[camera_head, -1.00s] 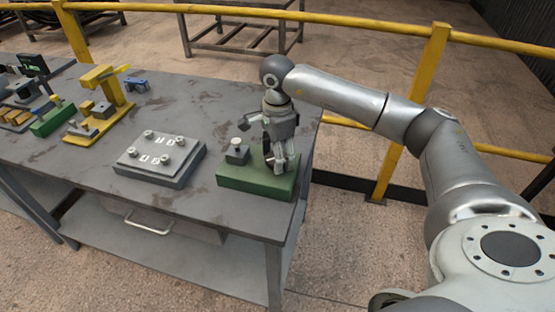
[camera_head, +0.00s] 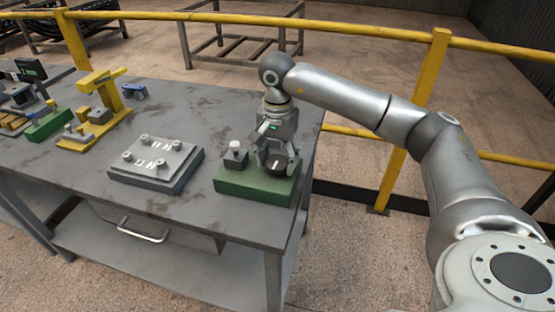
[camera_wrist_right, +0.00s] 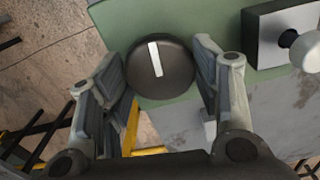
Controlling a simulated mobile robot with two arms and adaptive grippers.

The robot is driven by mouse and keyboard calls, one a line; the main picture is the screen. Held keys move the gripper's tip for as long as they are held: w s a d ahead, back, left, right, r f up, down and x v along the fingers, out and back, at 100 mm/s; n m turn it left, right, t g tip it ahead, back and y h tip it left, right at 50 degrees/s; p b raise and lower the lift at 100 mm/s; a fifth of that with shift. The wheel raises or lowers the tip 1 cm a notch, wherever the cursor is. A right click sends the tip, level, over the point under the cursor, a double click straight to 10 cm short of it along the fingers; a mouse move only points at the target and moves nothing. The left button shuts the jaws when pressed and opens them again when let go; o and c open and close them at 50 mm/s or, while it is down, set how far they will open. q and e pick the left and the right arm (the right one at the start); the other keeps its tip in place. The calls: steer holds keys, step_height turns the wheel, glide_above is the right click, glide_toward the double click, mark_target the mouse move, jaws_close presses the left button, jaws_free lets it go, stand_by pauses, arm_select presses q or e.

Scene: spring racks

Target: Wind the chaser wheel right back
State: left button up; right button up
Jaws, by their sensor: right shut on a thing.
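The chaser wheel seems to be the dark round knob with a white line (camera_wrist_right: 160,68) on a green base (camera_head: 252,186) at the table's right end. In the right wrist view the line runs nearly up and down, its top leaning slightly left. My right gripper (camera_head: 276,166) points down from above, its fingers on opposite sides of the knob and shut on it. The knob (camera_head: 275,167) is partly hidden by the fingers in the head view. A small grey block with a pale round knob (camera_head: 235,150) stands beside it on the base. My left gripper is not in view.
A grey plate with several pegs and white marks (camera_head: 157,160) lies left of the green base. A yellow stand (camera_head: 98,108) and other fixtures stand farther left. A yellow rail (camera_head: 410,110) runs behind and right of the table. Bare tabletop (camera_head: 185,105) lies behind the plate.

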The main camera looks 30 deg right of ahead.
mark_target(277, 161)
steer(key=shift+r, duration=0.15)
stand_by(0.4)
steer(key=o, duration=1)
step_height(277, 161, up, 12)
steer(key=shift+f, duration=0.1)
